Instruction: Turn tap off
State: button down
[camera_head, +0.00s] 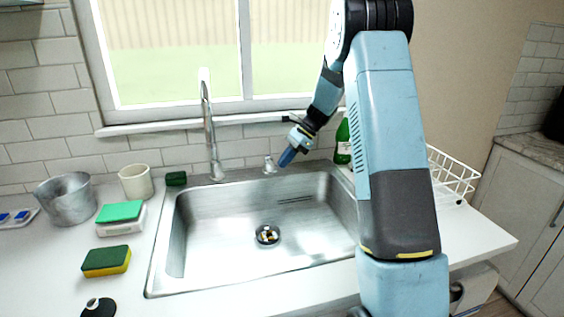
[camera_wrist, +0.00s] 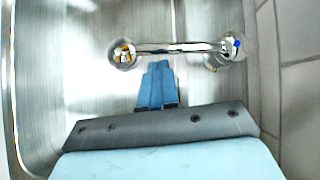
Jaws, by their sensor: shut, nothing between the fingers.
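The chrome tap (camera_head: 209,130) stands at the back of the sink, a tall curved spout in front of the window. In the wrist view the tap (camera_wrist: 178,48) is a chrome bar with rounded ends, the right one with a blue spot. A small chrome fixture (camera_head: 269,165) is on the sink's back rim. My gripper (camera_head: 284,158) is shut and empty, close to this fixture and right of the tap in the head view. In the wrist view my gripper's blue fingers (camera_wrist: 158,68) lie together, tips near the bar; contact is unclear. I see no clear water stream.
The steel sink (camera_head: 200,225) has a drain (camera_head: 267,235) in its floor. A green bottle (camera_head: 343,142) stands behind my arm, beside a white rack (camera_head: 455,172). Sponges (camera_head: 107,261), a cup (camera_head: 136,182) and a metal pot (camera_head: 66,199) stand left. The tiled wall is close behind.

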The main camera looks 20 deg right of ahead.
jog(key=s+d+f+v, duration=0.1)
jog(key=d+v, duration=0.1)
jog(key=v, duration=1)
jog(key=s+a+r+n+t+h, duration=0.1)
jog(key=s+a+r+n, duration=0.1)
jog(key=s+r+n, duration=0.3)
jog(key=s+a+r+h, duration=0.2)
jog(key=s+a, duration=0.1)
jog(key=s, duration=0.4)
jog(key=s+a+r+n+t+h, duration=0.1)
jog(key=s+a+r+n, duration=0.2)
jog(key=s, duration=0.4)
jog(key=s+a+n+t+h, duration=0.1)
jog(key=s+n+t+h, duration=0.2)
jog(key=s+n, duration=0.5)
jog(key=s+t, duration=0.1)
jog(key=s, duration=1.1)
jog(key=shift+f+n+h, duration=0.4)
jog(key=shift+s, duration=0.15)
